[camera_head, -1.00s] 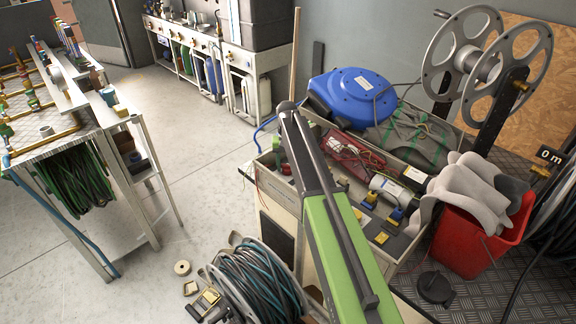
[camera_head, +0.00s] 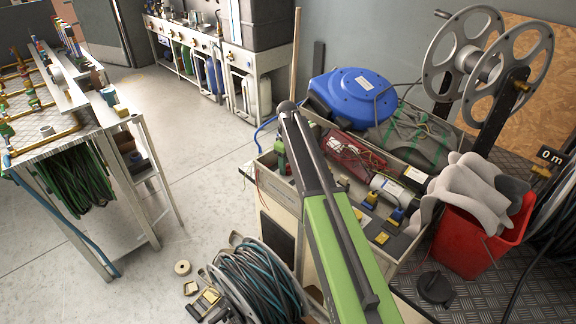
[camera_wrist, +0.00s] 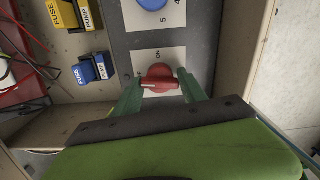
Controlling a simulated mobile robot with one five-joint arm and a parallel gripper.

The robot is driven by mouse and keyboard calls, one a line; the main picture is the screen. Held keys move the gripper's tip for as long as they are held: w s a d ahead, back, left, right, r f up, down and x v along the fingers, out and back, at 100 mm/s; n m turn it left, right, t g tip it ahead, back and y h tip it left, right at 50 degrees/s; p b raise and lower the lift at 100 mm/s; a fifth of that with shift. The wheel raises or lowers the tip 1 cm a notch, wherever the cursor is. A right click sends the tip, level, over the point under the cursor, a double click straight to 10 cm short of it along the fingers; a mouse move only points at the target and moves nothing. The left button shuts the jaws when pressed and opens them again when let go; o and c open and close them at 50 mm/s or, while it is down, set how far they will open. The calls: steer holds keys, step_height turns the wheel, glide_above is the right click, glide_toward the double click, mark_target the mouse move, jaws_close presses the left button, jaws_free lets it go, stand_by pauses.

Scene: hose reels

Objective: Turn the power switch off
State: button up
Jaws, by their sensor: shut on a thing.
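The power switch (camera_wrist: 160,78) is a red rotary knob with a white pointer line, on a white plate marked "ON" in the wrist view. Its pointer line lies roughly sideways, toward the left. My gripper (camera_wrist: 163,88) has its two green fingers on either side of the knob and is shut on it. In the head view my green and grey arm reaches over the open grey box (camera_head: 408,248); the arm hides the knob and the fingertips there.
A blue knob (camera_wrist: 153,3) sits above the switch on the same panel. Yellow and blue fuse blocks (camera_wrist: 90,68) and red wires (camera_wrist: 22,80) lie to the left. A blue hose reel (camera_head: 352,97) and a red bucket (camera_head: 468,240) stand close to the box.

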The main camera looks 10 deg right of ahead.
steer(key=shift+w+n, duration=0.1)
steer(key=shift+n, duration=0.5)
steer(key=o, duration=1.1)
step_height(320, 180, up, 18)
steer(key=p, duration=1.7)
steer(key=shift+f, duration=0.25)
